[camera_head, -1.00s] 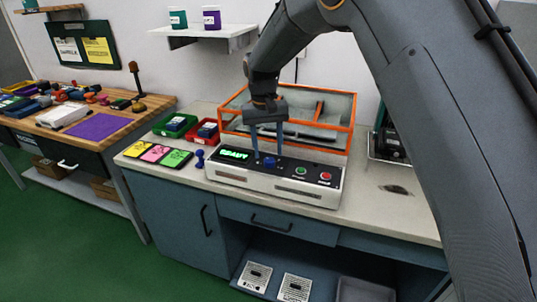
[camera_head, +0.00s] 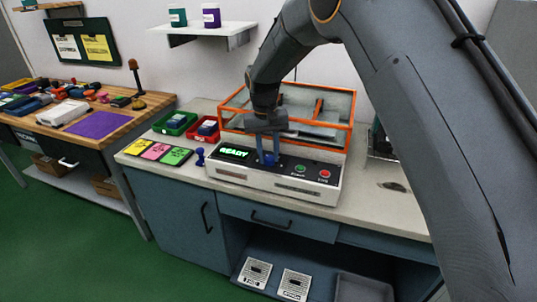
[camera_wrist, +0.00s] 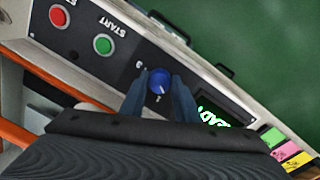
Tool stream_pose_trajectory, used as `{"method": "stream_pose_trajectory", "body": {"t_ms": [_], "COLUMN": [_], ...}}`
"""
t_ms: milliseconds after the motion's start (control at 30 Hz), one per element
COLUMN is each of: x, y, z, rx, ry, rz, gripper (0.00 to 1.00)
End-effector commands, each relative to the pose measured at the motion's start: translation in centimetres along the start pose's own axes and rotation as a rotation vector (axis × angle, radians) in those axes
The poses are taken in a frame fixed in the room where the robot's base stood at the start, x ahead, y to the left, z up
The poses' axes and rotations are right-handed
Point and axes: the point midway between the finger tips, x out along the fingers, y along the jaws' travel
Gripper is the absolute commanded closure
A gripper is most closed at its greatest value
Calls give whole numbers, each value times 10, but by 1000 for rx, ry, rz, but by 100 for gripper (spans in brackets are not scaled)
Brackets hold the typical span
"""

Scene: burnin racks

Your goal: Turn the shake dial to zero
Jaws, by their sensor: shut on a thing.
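The shake dial is a round blue knob with a white mark, on the black panel of a white machine (camera_head: 275,185). In the wrist view the dial (camera_wrist: 160,80) sits between the two fingers of my gripper (camera_wrist: 160,90), which point down at the panel and are shut on it. In the head view my gripper (camera_head: 268,158) covers most of the dial. A green lit display (camera_head: 234,153) reads READY left of the dial. I cannot read the dial's setting clearly.
A green start button (camera_head: 300,169) and a red button (camera_head: 324,173) lie right of the dial. An orange-framed clear box (camera_head: 290,115) stands behind the panel. Green (camera_head: 174,124) and red (camera_head: 204,130) bins and a small blue object (camera_head: 200,157) are to the left.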

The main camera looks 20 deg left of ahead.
Motion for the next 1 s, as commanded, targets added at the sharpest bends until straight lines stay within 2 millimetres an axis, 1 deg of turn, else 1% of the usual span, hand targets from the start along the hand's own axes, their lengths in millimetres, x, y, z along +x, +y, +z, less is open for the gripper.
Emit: {"method": "stream_pose_trajectory", "body": {"t_ms": [267,700,1000], "x": [0,0,-1], "y": [0,2,2], "z": [0,0,0], "rx": [-98,-400,-524], "ry": [7,27,36], "rz": [1,1,1], "gripper": [94,94,94]}}
